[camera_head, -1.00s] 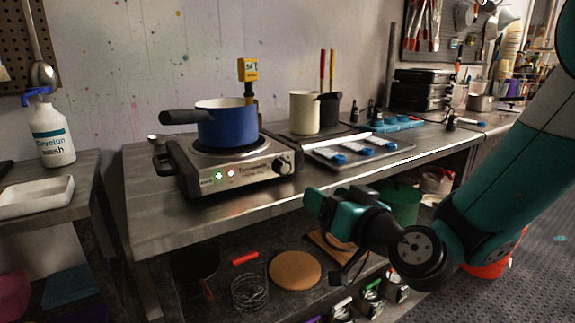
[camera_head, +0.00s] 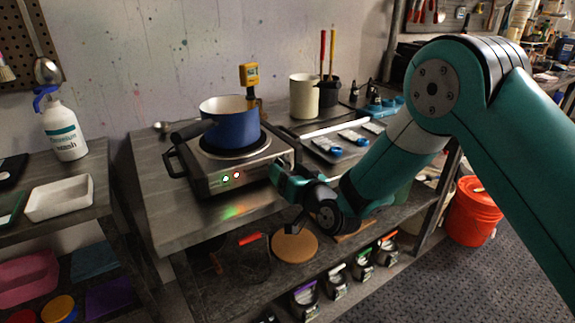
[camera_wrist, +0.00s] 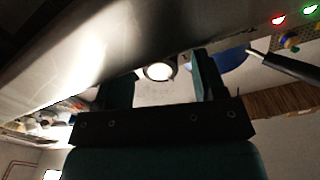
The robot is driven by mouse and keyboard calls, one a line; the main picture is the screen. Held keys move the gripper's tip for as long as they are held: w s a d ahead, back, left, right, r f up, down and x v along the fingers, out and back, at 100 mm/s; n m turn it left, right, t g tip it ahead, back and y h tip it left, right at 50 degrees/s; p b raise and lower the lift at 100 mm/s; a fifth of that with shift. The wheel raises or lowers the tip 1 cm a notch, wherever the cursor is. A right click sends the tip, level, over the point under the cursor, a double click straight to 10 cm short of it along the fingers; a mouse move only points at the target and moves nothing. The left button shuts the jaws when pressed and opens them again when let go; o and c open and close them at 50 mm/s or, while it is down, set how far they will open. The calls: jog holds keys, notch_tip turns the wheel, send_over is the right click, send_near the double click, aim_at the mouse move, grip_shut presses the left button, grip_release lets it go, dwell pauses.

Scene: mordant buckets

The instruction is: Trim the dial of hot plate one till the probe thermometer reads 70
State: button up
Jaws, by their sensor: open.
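Hot plate one (camera_head: 204,180) sits on the steel bench with its red and green lights lit. The blue pot (camera_head: 232,130) stands on it. The yellow probe thermometer (camera_head: 249,74) is upright behind the pot; its reading is too small to make out. My gripper (camera_head: 277,172) is at the hot plate's front right corner and covers the dial's place in the head view. In the wrist view my gripper (camera_wrist: 160,80) has its fingers apart, with a round pale disc with a dark rim (camera_wrist: 160,71) showing between them. I cannot tell whether it is the dial or whether anything touches.
A cream crock (camera_head: 304,97) and a tray with blue-ended items (camera_head: 335,145) stand right of the hot plate. A white tray (camera_head: 60,197) and a spray bottle (camera_head: 63,128) are on the left bench. Bare bench lies before the hot plate.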

jog(key=shift+c, duration=0.5)
jog(key=c, duration=0.8)
jog(key=shift+m, duration=0.4)
jog(key=m+p, duration=0.1)
jog(key=m, duration=0.2)
jog(key=shift+r, duration=0.1)
jog(key=shift+a+m+p, duration=0.1)
jog(key=shift+m+p, duration=0.65)
jog(key=shift+m, duration=0.85)
